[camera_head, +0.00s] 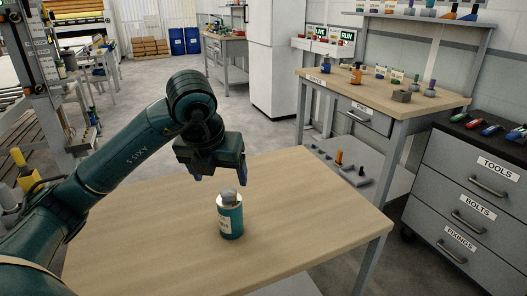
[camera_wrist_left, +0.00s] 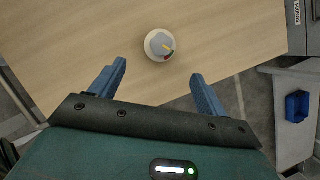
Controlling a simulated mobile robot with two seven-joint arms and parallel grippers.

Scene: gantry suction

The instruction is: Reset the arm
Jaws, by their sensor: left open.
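My left arm comes in from the left in the head view. Its gripper (camera_head: 212,177) hangs above the wooden table, behind a teal can-like container (camera_head: 231,222) with a pale label and a grey top. The gripper is open, with nothing between its blue fingers. In the left wrist view the fingers (camera_wrist_left: 157,85) are spread wide, and the container's round top (camera_wrist_left: 159,45) lies beyond them, apart from both. The container stands upright on the table. My right gripper is in neither view.
The wooden table (camera_head: 315,222) is otherwise clear. A workbench (camera_head: 440,99) with small items stands at the back right. A grey drawer cabinet (camera_head: 465,200) labelled tools, bolts and fixings stands at the right. A blue bin (camera_wrist_left: 297,106) shows in the left wrist view.

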